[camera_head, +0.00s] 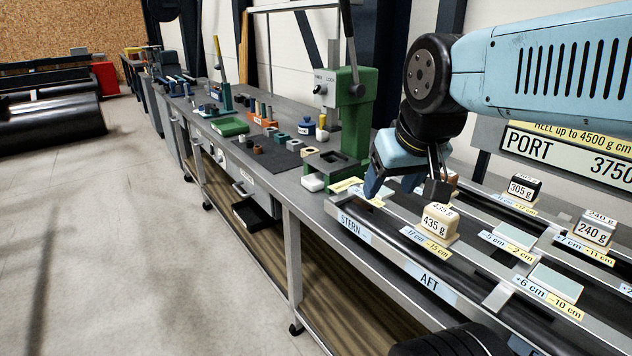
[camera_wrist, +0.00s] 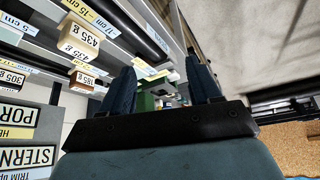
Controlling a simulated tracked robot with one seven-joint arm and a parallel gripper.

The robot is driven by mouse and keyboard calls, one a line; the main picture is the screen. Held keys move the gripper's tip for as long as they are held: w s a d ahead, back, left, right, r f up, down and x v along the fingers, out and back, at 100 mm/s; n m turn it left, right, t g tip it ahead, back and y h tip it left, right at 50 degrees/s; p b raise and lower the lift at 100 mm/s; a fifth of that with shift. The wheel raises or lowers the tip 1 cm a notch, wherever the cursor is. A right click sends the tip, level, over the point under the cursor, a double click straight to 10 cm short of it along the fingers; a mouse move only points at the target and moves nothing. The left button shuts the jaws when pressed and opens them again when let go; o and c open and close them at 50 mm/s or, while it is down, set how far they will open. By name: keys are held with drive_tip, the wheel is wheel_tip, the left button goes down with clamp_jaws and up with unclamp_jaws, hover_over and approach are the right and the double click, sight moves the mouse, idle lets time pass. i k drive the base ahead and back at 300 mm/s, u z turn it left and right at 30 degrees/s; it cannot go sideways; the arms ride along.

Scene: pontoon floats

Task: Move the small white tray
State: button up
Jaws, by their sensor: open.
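A small white block-like piece (camera_head: 313,183), the closest match to the small white tray, lies on the grey bench beside the green press base. I cannot make out whether it has a hollow. My gripper (camera_head: 392,182) is to its right, above the stern end of the pontoon rack, apart from it. In the wrist view my gripper (camera_wrist: 162,82) has its two blue fingers spread with no object clearly held between them. I cannot pick out the white piece for certain in the wrist view.
The green lever press (camera_head: 349,115) stands tall behind the white piece. Weights marked 435 g (camera_head: 437,224), 305 g (camera_head: 523,189) and 240 g (camera_head: 592,232) stand on the rack. A dark mat (camera_head: 275,160) with small parts and a green tray (camera_head: 230,127) lie farther along the bench.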

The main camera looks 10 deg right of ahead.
sight(314, 182)
drive_tip(key=u, duration=0.35)
drive_tip(key=i, duration=0.9)
drive_tip(key=u, duration=0.05)
